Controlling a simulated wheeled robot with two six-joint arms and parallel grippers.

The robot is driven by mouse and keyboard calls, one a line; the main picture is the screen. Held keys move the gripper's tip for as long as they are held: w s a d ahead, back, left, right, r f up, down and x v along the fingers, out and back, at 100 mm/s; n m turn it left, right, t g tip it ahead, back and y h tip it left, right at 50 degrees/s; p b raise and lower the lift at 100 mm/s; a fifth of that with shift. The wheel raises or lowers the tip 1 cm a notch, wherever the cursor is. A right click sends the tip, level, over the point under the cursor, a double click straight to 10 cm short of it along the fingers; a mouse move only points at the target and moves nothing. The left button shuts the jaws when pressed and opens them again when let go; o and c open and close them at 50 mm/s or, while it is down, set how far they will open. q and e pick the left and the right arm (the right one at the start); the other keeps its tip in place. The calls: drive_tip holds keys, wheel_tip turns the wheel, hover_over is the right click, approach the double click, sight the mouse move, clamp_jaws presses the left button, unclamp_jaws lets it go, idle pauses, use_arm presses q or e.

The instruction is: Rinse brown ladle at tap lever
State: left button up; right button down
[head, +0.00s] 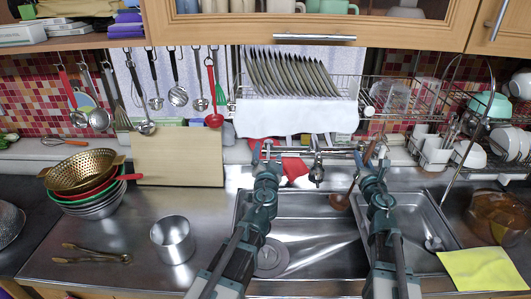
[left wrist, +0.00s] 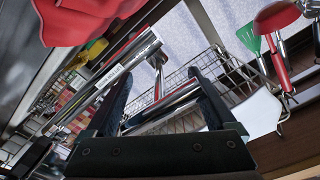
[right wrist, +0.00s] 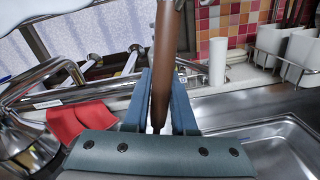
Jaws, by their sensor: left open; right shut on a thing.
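The brown ladle hangs from my right gripper (head: 372,155). Its bowl (head: 339,201) is low over the sink, left of that arm, and its brown handle (right wrist: 166,60) runs between the shut blue fingers in the right wrist view. The chrome tap (head: 317,168) stands at the back of the sink, between my two grippers. My left gripper (head: 267,152) is open, left of the tap body. In the left wrist view chrome tap parts (left wrist: 165,100) show between its fingers; I cannot tell whether they touch. No water stream is visible.
A steel pot (head: 173,240), tongs (head: 92,255) and stacked colanders (head: 88,180) are on the left counter. Utensils hang from the rail above left. A dish rack (head: 290,85) with plates is overhead. A yellow cloth (head: 482,270) lies right.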

use_arm(q)
drive_tip(key=shift+w, duration=0.1)
clamp_jaws()
idle(0.4)
